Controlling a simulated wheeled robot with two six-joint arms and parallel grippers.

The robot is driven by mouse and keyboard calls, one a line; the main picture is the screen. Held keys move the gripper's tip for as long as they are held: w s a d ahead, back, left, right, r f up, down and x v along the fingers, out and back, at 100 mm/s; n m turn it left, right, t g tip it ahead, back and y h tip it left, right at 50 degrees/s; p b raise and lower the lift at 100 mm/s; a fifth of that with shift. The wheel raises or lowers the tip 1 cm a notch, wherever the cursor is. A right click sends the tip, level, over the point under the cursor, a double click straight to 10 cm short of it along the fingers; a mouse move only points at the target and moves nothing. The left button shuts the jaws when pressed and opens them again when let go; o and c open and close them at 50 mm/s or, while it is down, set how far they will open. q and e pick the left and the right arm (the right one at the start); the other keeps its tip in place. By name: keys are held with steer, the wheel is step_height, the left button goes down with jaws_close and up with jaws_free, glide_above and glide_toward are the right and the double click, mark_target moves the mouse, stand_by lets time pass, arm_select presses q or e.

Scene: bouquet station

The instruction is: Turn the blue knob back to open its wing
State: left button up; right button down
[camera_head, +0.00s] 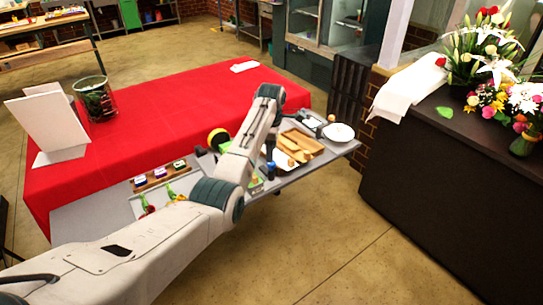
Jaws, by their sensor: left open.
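My left arm comes in from the lower left and bends over the grey table (85,218). My left gripper (271,150) is small and partly hidden by my own forearm; it is open above the middle of the table. A small dark blue upright piece (271,171) stands just below it, beside a light green piece (256,184). I cannot tell for sure whether the blue piece is the knob, or whether the gripper touches it. No wing can be made out. My right gripper is not in view.
A wooden block tray (300,143) and a white plate (338,132) are right of the gripper. A rack with several small coloured pieces (160,174) and flowers (172,192) lie left. The red-covered table (190,95) is behind. Open floor lies in front.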

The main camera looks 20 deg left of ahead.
mark_target(271, 166)
arm_select(q)
steer(key=f, duration=0.5)
steer(key=shift+w+p, duration=0.2)
steer(key=shift+p, duration=0.15)
steer(key=c, duration=0.7)
steer(key=shift+c, duration=1.3)
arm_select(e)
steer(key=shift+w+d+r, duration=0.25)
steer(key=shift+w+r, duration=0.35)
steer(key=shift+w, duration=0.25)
